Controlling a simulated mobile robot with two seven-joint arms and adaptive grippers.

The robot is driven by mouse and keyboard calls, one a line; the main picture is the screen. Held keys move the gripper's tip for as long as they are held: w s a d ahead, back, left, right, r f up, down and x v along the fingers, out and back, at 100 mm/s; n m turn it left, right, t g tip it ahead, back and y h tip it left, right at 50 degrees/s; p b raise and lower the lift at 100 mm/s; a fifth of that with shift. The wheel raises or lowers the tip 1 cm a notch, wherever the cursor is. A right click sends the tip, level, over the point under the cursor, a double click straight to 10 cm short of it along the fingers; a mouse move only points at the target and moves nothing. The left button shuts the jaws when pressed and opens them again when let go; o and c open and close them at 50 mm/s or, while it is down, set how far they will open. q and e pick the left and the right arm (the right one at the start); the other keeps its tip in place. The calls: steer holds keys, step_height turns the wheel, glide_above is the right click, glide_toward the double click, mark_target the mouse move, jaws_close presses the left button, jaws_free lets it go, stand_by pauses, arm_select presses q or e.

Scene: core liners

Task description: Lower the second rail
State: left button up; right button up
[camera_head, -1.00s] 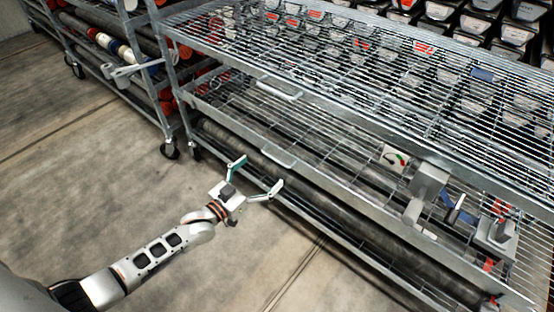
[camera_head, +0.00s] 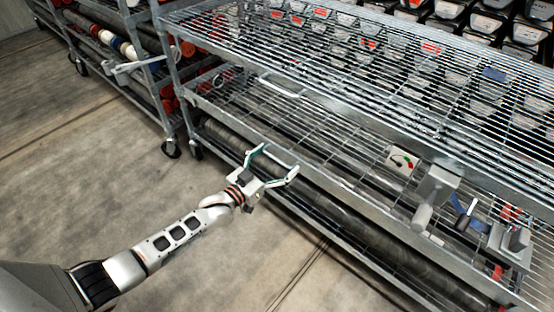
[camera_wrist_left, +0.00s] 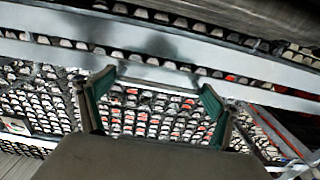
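The rack has two grey metal front rails. The upper rail (camera_head: 345,117) edges the wire shelf and bears a loop handle (camera_head: 281,87). The second rail (camera_head: 360,201) runs below it along the lower shelf. My left gripper (camera_head: 277,160) is open at the second rail's front, its two green-lined fingers spread around the place of that rail's handle, which is partly hidden. I cannot tell whether they touch. In the left wrist view, the open fingers (camera_wrist_left: 157,80) show in front of a grey metal bar (camera_wrist_left: 165,75). My right gripper is not in view.
Long dark core tubes (camera_head: 225,139) lie beneath the lower shelf. A card with coloured marks (camera_head: 402,161) and grey tools (camera_head: 437,187) are at the right of the rack. Another rack (camera_head: 150,75) stands at the left. The concrete floor (camera_head: 90,190) is clear.

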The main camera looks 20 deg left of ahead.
arm_select(q)
steer(key=shift+c, duration=0.7)
steer(key=shift+f, duration=0.2)
steer(key=f, duration=0.1)
steer(key=f+b, duration=0.1)
steer(key=f, duration=0.1)
steer(key=f+b, duration=0.1)
steer(key=shift+s+f, duration=0.3)
steer(key=shift+f, duration=0.1)
steer(key=shift+w+f+b, duration=0.15)
steer(key=shift+f+b, duration=0.1)
steer(key=shift+b, duration=0.2)
steer(key=o, duration=1.2)
steer(key=shift+o, duration=0.3)
steer(key=shift+w+d, duration=0.1)
steer(key=v, duration=1.2)
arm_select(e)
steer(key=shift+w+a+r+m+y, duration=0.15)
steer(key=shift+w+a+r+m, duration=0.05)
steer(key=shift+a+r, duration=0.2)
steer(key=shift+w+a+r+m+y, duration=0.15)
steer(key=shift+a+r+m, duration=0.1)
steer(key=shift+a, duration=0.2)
arm_select(q)
steer(key=shift+r, duration=0.1)
